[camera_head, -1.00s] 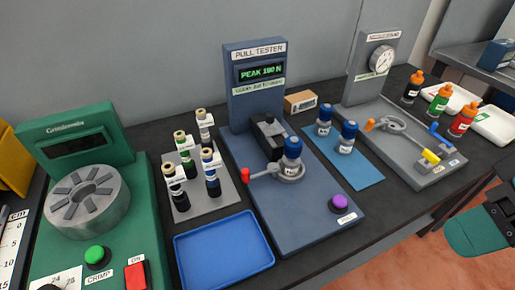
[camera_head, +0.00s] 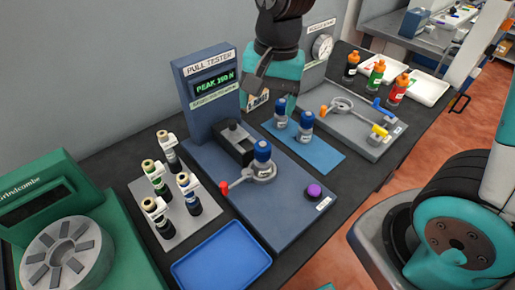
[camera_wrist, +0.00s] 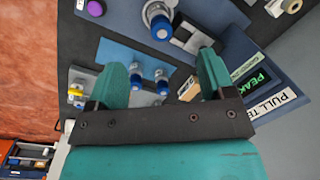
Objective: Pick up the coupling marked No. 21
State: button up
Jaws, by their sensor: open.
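Three blue-capped silver couplings show. Two stand upright on the light-blue mat (camera_head: 318,158): a left coupling (camera_head: 281,118) and a right coupling (camera_head: 305,128). A third coupling (camera_head: 262,160) sits in the ring of the pull tester (camera_head: 278,208). Their numbers are too small to read, so I cannot tell which is No. 21. My gripper (camera_wrist: 162,62) is open and empty. In the wrist view, the two mat couplings (camera_wrist: 137,78) (camera_wrist: 161,82) appear between its fingers, apart from them. In the head view my gripper hangs behind and above the mat.
The gauge stand (camera_head: 362,132) with coloured levers is right of the mat. An empty blue tray (camera_head: 222,258) is at the front. Orange-capped bottles (camera_head: 376,75) stand at the back right.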

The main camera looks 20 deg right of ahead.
aim_at(263, 145)
jog(key=w+f+m+p, duration=0.1)
jog(key=f, duration=0.3)
jog(key=w+d+f+m+p, duration=0.1)
jog(key=w+f+m, duration=0.1)
jog(key=f, duration=0.2)
jog(key=w+f+m+h+p, duration=0.1)
jog(key=f+m, duration=0.1)
jog(key=f, duration=0.2)
jog(key=shift+w+d+f+p, duration=0.2)
jog(key=shift+d+f+p, duration=0.15)
jog(key=shift+p, duration=0.05)
jog(key=f, duration=0.1)
jog(key=f+p, duration=0.1)
jog(key=f, duration=0.1)
jog(key=f+p, duration=0.1)
jog(key=shift+s+a+f, duration=0.2)
jog(key=shift+a+f, duration=0.1)
jog(key=shift+f, duration=0.1)
jog(key=shift+f+p, duration=0.3)
jog(key=shift+f, duration=0.3)
jog(key=c, duration=1.3)
grip_shut()
jog(key=shift+r, duration=0.1)
